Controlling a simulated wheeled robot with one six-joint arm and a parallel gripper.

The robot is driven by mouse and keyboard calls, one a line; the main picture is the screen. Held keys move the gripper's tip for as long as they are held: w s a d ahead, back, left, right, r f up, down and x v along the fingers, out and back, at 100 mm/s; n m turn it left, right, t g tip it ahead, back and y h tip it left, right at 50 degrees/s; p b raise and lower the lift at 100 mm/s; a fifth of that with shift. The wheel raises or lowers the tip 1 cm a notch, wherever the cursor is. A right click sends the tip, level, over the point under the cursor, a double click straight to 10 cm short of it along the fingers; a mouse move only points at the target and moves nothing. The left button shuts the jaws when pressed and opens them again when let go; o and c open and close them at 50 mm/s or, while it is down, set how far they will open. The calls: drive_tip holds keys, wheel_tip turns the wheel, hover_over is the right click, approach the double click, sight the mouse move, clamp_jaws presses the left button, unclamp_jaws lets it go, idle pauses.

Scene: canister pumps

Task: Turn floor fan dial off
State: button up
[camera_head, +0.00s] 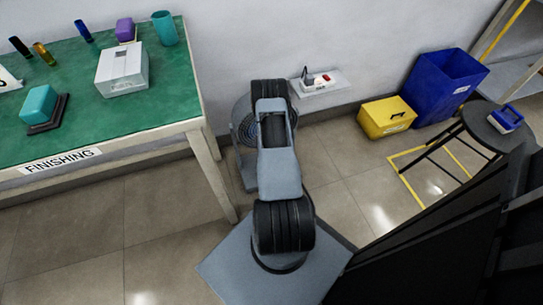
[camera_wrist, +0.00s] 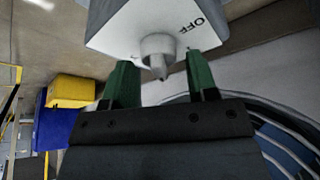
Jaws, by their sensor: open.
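The floor fan (camera_head: 243,130) stands against the wall beside the green table, partly hidden behind my arm. Its round grille with blue inside shows at the lower right of the wrist view (camera_wrist: 285,142). The wrist view shows a white control box (camera_wrist: 122,28) marked OFF, the lettering tilted. A grey dial (camera_wrist: 157,48) sticks out of it, its narrow tip towards the bottom of the picture. My gripper (camera_wrist: 160,66) is open, with one green finger on each side of the dial and gaps showing between. In the head view my arm hides the gripper and dial.
A green table (camera_head: 75,120) labelled FINISHING stands at left, holding a white box and several small items. A wall shelf (camera_head: 325,88) is right of my arm. A yellow bin (camera_head: 386,118), blue bin (camera_head: 440,85) and dark stool (camera_head: 488,128) stand at right.

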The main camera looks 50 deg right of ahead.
drive_tip(key=shift+c, duration=0.4)
drive_tip(key=c, duration=0.7)
